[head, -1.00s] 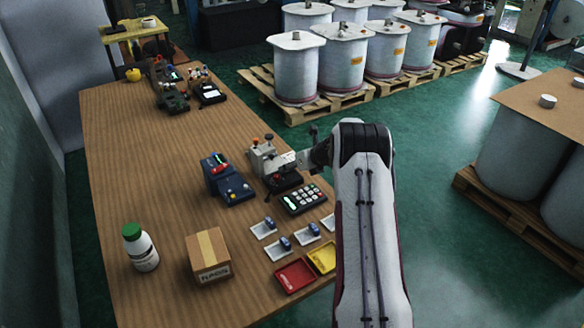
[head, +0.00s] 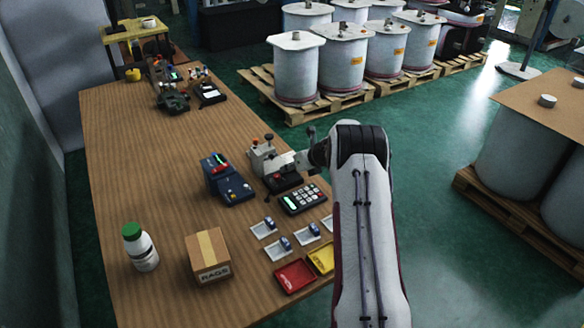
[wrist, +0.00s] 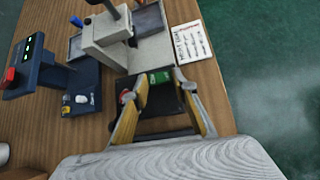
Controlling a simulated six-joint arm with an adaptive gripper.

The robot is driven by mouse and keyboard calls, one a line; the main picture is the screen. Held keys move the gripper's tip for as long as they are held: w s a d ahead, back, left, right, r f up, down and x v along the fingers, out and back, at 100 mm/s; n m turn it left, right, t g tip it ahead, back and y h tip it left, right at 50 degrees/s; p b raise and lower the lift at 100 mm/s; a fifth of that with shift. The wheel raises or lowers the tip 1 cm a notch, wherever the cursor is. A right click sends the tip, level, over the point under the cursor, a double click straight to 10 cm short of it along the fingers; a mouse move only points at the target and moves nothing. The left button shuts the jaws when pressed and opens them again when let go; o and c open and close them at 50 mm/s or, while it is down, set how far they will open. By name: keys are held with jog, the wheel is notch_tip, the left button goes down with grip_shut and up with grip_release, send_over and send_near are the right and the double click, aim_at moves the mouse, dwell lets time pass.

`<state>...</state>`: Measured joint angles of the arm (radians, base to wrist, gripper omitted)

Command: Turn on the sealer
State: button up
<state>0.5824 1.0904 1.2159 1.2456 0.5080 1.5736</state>
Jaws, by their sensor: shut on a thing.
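A pale grey bench machine (head: 264,154) with a dark base and knobs, probably the sealer, stands at the table's right edge. It also shows at the top of the wrist view (wrist: 112,42). My gripper (wrist: 162,84) is low at the front of this machine, its two yellow-padded fingers around a dark part with a green label (wrist: 159,77). The exact contact is hard to see. A blue device (head: 226,180) with a red top and green lights stands left of the machine.
A dark keypad (head: 303,199) lies just in front of the machine. Small white trays (head: 264,228), a red tray (head: 294,276), a yellow tray (head: 321,260), a box of rags (head: 208,256) and a green-capped bottle (head: 141,248) are nearer.

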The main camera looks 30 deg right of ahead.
jog(key=shift+a, duration=0.1)
jog(key=shift+w+a+r+n+h, duration=0.1)
jog(key=shift+n+h, duration=0.2)
jog(key=shift+h, duration=0.3)
jog(key=o, duration=1.1)
jog(key=shift+v, duration=6)
jog(key=shift+a, duration=0.15)
